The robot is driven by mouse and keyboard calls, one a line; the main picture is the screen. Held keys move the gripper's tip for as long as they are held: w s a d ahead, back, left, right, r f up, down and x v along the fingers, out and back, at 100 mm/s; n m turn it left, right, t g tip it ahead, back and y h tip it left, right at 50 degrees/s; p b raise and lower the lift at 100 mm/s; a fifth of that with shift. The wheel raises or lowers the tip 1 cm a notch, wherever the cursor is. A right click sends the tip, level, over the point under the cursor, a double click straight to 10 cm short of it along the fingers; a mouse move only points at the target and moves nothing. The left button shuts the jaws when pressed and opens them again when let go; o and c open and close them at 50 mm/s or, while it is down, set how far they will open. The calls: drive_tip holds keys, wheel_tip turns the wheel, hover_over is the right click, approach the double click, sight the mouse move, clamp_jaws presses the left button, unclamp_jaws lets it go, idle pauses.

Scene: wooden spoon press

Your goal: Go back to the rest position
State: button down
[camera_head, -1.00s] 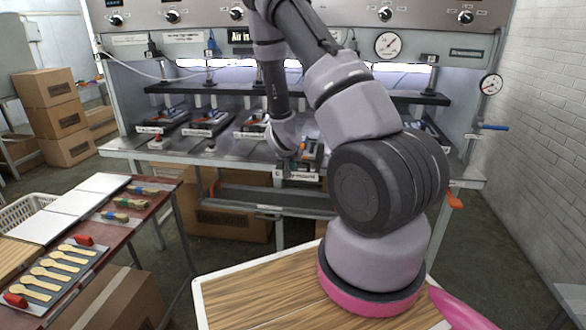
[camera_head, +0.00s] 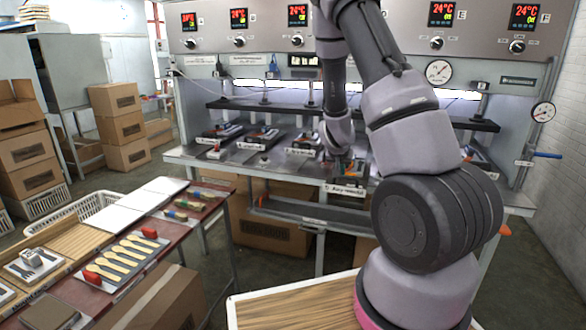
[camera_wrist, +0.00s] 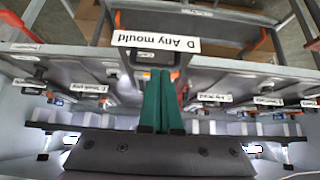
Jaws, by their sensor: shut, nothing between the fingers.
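My gripper (camera_wrist: 162,95) has two green fingers side by side and touching, with nothing between them. In the wrist view it points at the station labelled "D Any mould" (camera_wrist: 155,42), which appears upside down. In the head view my arm reaches over to the press bench (camera_head: 190,158), and the gripper is low at the front of the station labelled "Any mould" (camera_head: 345,189). The fingertips are mostly hidden there, and I cannot tell whether they touch the mould.
Several other moulds (camera_head: 262,138) stand along the bench under a dark press bar (camera_head: 230,105). A red side table at left holds a tray of wooden spoons (camera_head: 120,262). Cardboard boxes (camera_head: 120,128) stand behind it. Grey floor shows between table and bench.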

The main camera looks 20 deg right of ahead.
drive_tip(key=s+a+r+y, duration=0.2)
drive_tip(key=s+a+r, duration=0.1)
drive_tip(key=r, duration=0.4)
drive_tip(key=s+a+r+y, duration=0.1)
drive_tip(key=s+a+r, duration=0.1)
drive_tip(key=a+r, duration=0.35)
drive_tip(key=s+a+r+y, duration=0.2)
drive_tip(key=s+r, duration=0.1)
drive_tip(key=r, duration=0.5)
drive_tip(key=s+a+r+n, duration=0.1)
drive_tip(key=s+a+r, duration=0.1)
drive_tip(key=s+r, duration=0.2)
drive_tip(key=s+a+r+n+y, duration=0.1)
drive_tip(key=s+r, duration=0.3)
drive_tip(key=s, duration=0.6)
drive_tip(key=s+a+r, duration=0.3)
drive_tip(key=s+r, duration=0.1)
drive_tip(key=s, duration=0.3)
drive_tip(key=shift+n+t, duration=0.4)
drive_tip(key=shift+a, duration=0.1)
